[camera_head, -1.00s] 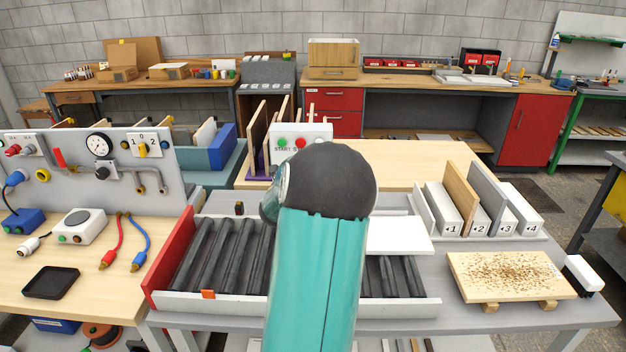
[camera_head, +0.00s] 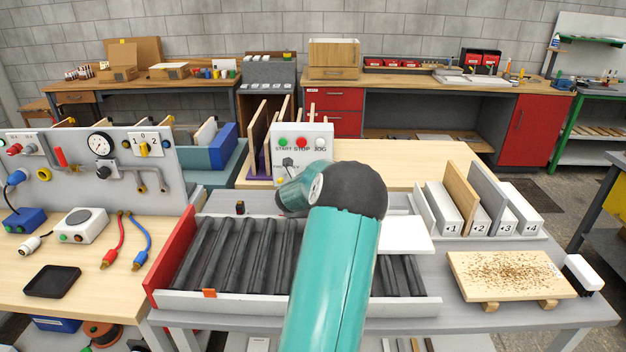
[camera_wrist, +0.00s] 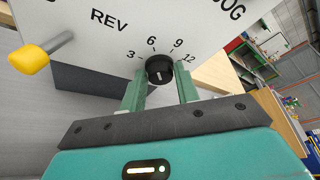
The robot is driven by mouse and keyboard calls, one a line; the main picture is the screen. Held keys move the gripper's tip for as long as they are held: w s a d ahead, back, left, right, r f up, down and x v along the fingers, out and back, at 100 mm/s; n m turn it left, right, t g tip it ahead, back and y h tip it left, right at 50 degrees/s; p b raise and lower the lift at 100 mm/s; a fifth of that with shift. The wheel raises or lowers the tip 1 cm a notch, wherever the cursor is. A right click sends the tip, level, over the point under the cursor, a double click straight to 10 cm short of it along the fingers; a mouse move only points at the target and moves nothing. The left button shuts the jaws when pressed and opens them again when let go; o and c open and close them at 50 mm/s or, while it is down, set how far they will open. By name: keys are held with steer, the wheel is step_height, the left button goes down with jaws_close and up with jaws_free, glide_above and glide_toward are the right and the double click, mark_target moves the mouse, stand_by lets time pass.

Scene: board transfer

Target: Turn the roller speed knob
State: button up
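The roller speed knob (camera_wrist: 160,70) is a round black dial on the white control panel (camera_wrist: 110,40), with a scale of 3, 6, 9 and 12 above it. A pale mark shows on its lower face. My gripper (camera_wrist: 160,82) points at the panel, its two green fingers apart, one on each side of the knob. I cannot tell whether either finger touches it.
A yellow-tipped lever (camera_wrist: 30,58) sticks out from the panel beside REV, left of my gripper. The roller conveyor (camera_head: 235,255) lies in front of the box. A white board (camera_head: 405,236) sits right of my arm, with numbered slots (camera_head: 455,228) beyond.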

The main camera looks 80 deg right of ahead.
steer(key=c, duration=0.4)
steer(key=shift+n+g+h, duration=0.3)
steer(key=shift+n, duration=0.2)
steer(key=shift+f, duration=0.1)
steer(key=o, duration=0.9)
steer(key=shift+o, duration=0.2)
steer(key=shift+a, duration=0.1)
steer(key=v, duration=1.3)
steer(key=shift+a, duration=0.3)
